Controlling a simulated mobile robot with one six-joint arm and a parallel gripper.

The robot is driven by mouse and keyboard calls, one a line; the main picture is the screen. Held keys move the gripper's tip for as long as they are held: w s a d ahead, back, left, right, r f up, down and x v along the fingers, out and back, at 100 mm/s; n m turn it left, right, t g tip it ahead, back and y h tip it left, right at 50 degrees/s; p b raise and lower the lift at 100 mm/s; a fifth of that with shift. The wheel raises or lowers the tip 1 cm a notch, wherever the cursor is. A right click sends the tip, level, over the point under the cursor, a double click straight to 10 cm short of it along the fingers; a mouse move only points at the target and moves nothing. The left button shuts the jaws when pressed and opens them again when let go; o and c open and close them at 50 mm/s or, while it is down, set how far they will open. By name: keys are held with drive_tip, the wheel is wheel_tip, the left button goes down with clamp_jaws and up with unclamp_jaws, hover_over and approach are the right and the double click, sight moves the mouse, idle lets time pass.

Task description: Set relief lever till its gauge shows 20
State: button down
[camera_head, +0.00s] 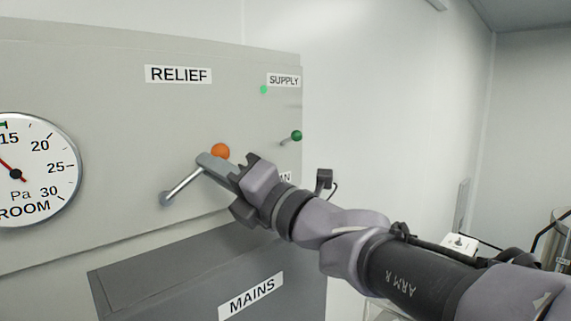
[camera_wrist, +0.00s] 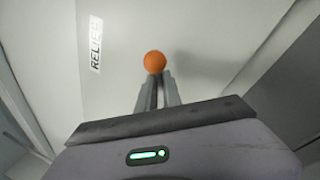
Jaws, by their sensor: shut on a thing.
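The relief lever is a thin grey rod (camera_head: 182,187) with an orange ball knob (camera_head: 220,151), under the RELIEF label (camera_head: 178,74). It slants up and right from a round grey end on the panel. My gripper (camera_head: 212,165) is shut on the lever by the knob, its fingers hiding part of the rod. In the wrist view the knob (camera_wrist: 154,62) shows just beyond the fingertips (camera_wrist: 157,80). The round white gauge (camera_head: 38,168), marked Pa and ROOM, is cut off at the left edge. Its red needle points up-left, below 15; the scale there is out of view.
A dark grey MAINS box (camera_head: 180,270) juts out below the panel. A white wall lies right.

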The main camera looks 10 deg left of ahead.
idle(0.3)
drive_tip(key=c, duration=1.6)
unclamp_jaws()
drive_tip(key=shift+c, duration=0.2)
drive_tip(key=shift+o, duration=0.7)
drive_tip(key=shift+a, duration=0.2)
drive_tip(key=shift+d, duration=0.15)
drive_tip(key=b+v, duration=0.4)
drive_tip(key=v, duration=1.3)
drive_tip(key=shift+s+f, duration=0.1)
drive_tip(key=shift+f, duration=0.05)
